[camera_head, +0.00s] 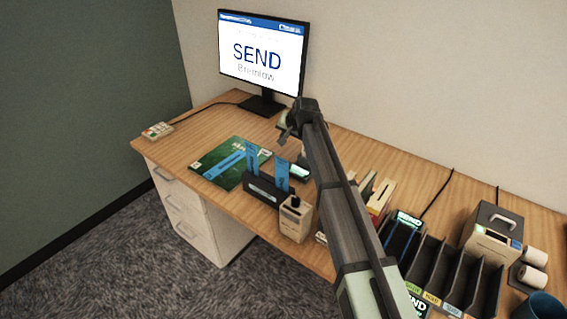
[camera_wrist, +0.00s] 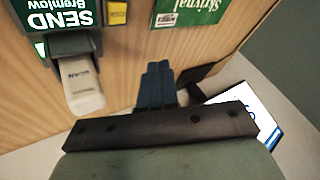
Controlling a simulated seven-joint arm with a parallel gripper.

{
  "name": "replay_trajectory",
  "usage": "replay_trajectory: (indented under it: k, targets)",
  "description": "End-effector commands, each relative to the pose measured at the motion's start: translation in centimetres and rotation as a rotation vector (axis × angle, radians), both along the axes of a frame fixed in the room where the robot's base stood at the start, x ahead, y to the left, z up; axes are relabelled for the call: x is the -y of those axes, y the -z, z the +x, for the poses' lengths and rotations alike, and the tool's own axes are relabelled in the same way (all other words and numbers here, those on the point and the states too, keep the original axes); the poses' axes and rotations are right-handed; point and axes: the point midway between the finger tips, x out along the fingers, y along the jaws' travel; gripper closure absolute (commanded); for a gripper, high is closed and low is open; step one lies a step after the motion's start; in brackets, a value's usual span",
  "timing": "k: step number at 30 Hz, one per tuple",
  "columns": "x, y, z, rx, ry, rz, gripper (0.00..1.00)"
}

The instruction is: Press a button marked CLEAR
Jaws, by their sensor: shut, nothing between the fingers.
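A small pale button pad (camera_head: 157,130) with coloured keys lies at the far left end of the desk. Its lettering is too small to read, and I cannot make out a button marked CLEAR in either view. My gripper (camera_head: 285,134) is above the back middle of the desk, in front of the monitor, well to the right of the pad. In the wrist view, its dark blue fingers (camera_wrist: 156,72) are together and empty. The pad does not show in the wrist view.
The monitor (camera_head: 262,52) reads SEND Bremlow. A green mat (camera_head: 215,165), a dark holder with blue pieces (camera_head: 262,189) and a pale box (camera_head: 295,218) stand mid-desk. A pale scanner (camera_wrist: 82,85) is near my gripper. Desk beside the pad is clear.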

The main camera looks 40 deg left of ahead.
Motion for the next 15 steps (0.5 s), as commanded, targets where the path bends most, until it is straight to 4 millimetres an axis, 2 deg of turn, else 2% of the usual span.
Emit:
replay_trajectory:
  k: [11, 15]
  targets:
    - [0.0, 0.16, 0.0, 0.0, 0.0, 0.0, 1.0]
    - [0.0, 0.91, -0.01, -0.001, 0.001, 0.0, 1.0]
